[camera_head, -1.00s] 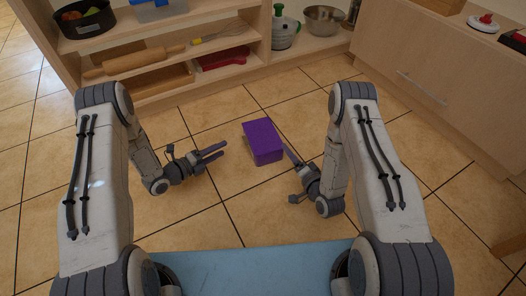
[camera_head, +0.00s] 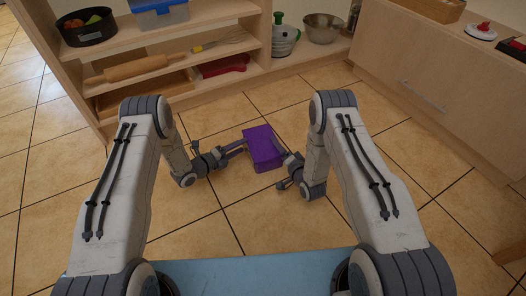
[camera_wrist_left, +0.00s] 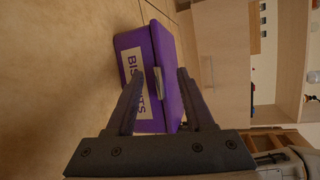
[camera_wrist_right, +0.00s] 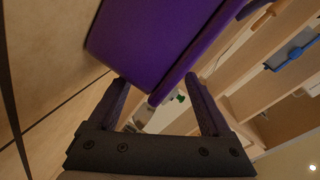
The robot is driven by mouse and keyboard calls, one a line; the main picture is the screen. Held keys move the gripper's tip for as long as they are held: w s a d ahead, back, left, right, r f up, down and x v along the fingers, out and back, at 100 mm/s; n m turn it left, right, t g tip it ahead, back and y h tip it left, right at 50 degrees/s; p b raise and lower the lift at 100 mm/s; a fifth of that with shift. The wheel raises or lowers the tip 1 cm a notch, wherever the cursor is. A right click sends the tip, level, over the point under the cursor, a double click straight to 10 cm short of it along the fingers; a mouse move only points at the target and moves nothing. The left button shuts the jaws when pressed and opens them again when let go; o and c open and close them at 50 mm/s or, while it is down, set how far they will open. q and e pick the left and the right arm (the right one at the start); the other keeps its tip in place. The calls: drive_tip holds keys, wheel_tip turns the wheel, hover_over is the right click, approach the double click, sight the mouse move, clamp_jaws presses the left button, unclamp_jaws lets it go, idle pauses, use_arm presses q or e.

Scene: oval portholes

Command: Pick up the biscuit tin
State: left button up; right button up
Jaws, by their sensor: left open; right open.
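The purple biscuit tin (camera_head: 264,149) sits between my two grippers in the head view. In the left wrist view the tin (camera_wrist_left: 146,52) shows a white label with purple letters and a small metal clasp. My left gripper (camera_head: 243,147) is open at the tin's left side; its fingers (camera_wrist_left: 160,88) appear spread either side of the clasp area. My right gripper (camera_head: 282,151) is open at the tin's right side. In the right wrist view the tin (camera_wrist_right: 150,40) fills the top, just beyond the open fingers (camera_wrist_right: 157,82). Contact with the tin cannot be told.
A wooden shelf holds a rolling pin (camera_head: 137,69), a black pan (camera_head: 86,26), a blue box (camera_head: 160,16) and a red item (camera_head: 222,66). A steel bowl (camera_head: 323,28) stands at the back. A wooden cabinet (camera_head: 430,90) stands at the right. Tiled floor around the tin is clear.

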use_arm(q)
drive_tip(key=shift+w+d+f, duration=0.2)
drive_tip(key=shift+w+d, duration=0.15)
drive_tip(key=shift+d, duration=0.1)
use_arm(e)
drive_tip(key=shift+w+a+f, duration=0.15)
drive_tip(key=shift+w+a, duration=0.05)
drive_tip(key=shift+w, duration=0.35)
